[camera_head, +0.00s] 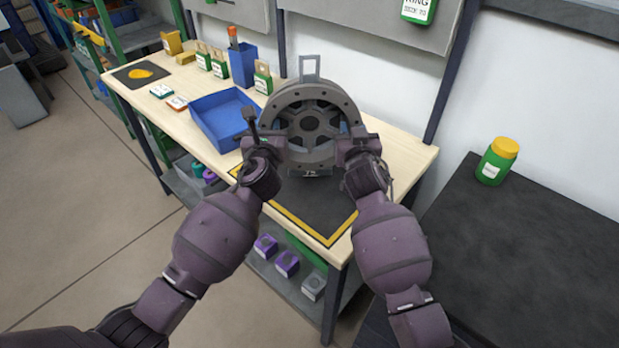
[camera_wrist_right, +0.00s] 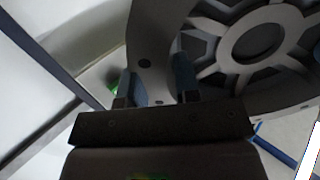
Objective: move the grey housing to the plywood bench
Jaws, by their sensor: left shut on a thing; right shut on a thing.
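The grey housing (camera_head: 311,118) is a thick round ring with a spoked hub and a square lug on top. It stands upright above the black, yellow-edged mat on the plywood bench (camera_head: 203,130). Whether its underside touches the mat is hidden. My left gripper (camera_head: 267,142) is shut on the housing's left side. My right gripper (camera_head: 357,142) is shut on its right side. In the right wrist view the housing (camera_wrist_right: 215,50) fills the upper right, and the two fingers of my right gripper (camera_wrist_right: 152,88) straddle its rim.
A blue tray (camera_head: 222,118) lies left of the housing. Behind it stand a blue bin (camera_head: 243,65) and several green-and-tan boxes. A black-topped table (camera_head: 530,255) with a green jar (camera_head: 497,161) is at the right. The bench's lower shelf holds purple and grey parts.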

